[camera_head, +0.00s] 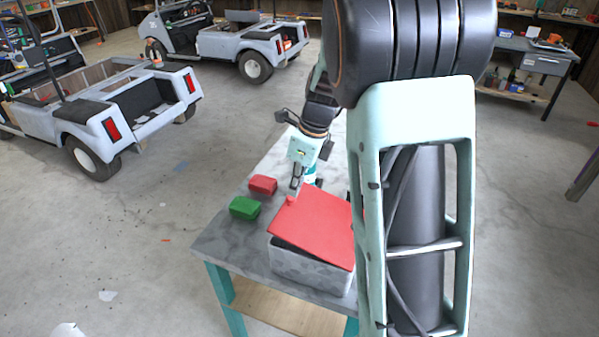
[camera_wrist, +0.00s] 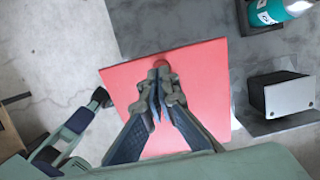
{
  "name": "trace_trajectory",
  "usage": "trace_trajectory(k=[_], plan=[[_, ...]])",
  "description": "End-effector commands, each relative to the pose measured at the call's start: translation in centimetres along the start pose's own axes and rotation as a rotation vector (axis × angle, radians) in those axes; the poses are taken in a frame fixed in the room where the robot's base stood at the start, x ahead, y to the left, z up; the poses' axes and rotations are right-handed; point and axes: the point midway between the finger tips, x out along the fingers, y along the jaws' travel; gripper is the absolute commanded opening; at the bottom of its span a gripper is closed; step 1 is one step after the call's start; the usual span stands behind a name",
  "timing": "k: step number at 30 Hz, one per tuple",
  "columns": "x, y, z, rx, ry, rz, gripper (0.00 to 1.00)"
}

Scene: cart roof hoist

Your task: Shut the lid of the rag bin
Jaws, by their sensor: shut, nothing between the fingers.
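The rag bin (camera_head: 310,270) is a grey box on the table, partly hidden by my arm at its right. Its red lid (camera_head: 318,228) lies tilted over the top, with a dark gap along the near left edge, so it is not fully shut. A small red knob (camera_head: 291,201) stands at the lid's left far edge. My gripper (camera_head: 295,187) is shut and empty, close to the knob. In the wrist view the fingertips (camera_wrist: 158,92) are over the lid (camera_wrist: 195,95), just below the knob (camera_wrist: 160,63); I cannot tell whether they touch it.
A red block (camera_head: 263,184) and a green block (camera_head: 245,207) sit left of the bin on the grey tabletop (camera_head: 225,240). The wrist view shows a teal bottle (camera_wrist: 272,12) and a dark box with a pale top (camera_wrist: 289,96).

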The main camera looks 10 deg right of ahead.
Motion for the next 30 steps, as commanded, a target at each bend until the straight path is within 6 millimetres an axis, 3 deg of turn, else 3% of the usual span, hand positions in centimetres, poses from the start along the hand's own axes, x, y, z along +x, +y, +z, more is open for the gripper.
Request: trace_trajectory(k=[5,20,26,30], plan=[[1.1,0.0,0.0,0.001,-0.001,0.0,0.0],[1.6,0.1,0.3,-0.002,0.032,0.005,0.0],[3.5,0.1,0.8,-0.002,0.116,0.005,0.0],[6.0,0.1,0.8,0.0,0.139,0.002,0.0]])
